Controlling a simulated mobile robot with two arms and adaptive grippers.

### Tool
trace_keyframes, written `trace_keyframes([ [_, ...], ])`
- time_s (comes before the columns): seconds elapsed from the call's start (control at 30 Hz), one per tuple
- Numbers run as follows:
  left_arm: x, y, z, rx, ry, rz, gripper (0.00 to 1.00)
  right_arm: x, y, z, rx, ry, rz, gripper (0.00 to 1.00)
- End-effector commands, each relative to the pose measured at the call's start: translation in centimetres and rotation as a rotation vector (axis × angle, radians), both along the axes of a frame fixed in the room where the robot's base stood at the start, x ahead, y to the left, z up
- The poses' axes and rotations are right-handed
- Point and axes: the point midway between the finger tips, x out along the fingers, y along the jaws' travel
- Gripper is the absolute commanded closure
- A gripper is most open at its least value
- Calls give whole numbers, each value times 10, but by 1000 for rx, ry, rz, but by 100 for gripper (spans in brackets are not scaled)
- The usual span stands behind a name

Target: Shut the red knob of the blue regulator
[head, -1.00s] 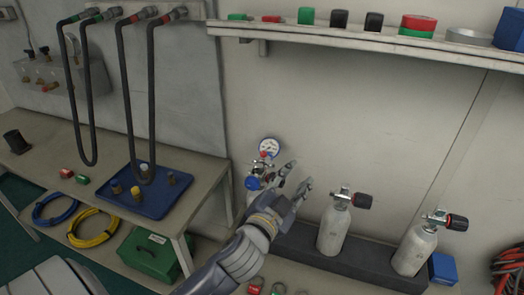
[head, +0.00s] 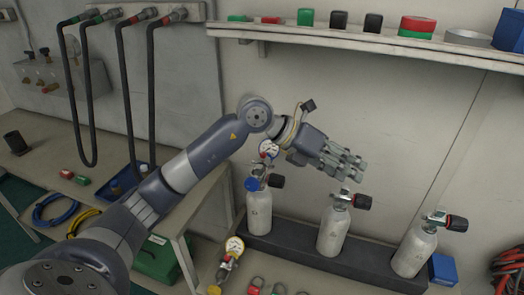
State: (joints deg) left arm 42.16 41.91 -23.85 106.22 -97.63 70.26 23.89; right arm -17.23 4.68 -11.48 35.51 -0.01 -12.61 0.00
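The blue regulator (head: 252,184) sits on top of the leftmost grey cylinder (head: 259,212). Its round gauge (head: 268,149) is partly covered by my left gripper's wrist. A small bit of red shows by the gauge, but I cannot make out the red knob clearly. My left gripper (head: 356,168) is up and to the right of the regulator, above the middle cylinder's valve, with its fingers pointing right. It appears apart from the regulator and holds nothing that I can see. Its fingers overlap in this view, so their gap is unclear. My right gripper is out of view.
Two more cylinders with black-knobbed valves stand to the right, the middle one (head: 333,232) and the right one (head: 414,250). A second gauge (head: 234,246) with a yellow knob is below left. A shelf (head: 380,40) runs above. The wall between shelf and cylinders is clear.

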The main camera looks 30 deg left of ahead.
Motion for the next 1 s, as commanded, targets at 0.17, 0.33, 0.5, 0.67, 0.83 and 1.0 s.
trace_keyframes([
  [0.17,19,110,-6,387,93,178,63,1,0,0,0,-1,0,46],
  [0.33,12,197,8,617,202,362,63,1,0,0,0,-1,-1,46],
  [0.5,1,237,19,709,267,459,63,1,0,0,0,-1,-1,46],
  [0.67,3,242,10,721,281,471,63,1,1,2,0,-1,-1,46],
  [0.83,14,242,-18,719,283,467,63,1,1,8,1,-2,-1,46],
  [1.0,27,243,-48,718,280,466,63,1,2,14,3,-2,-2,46],
])
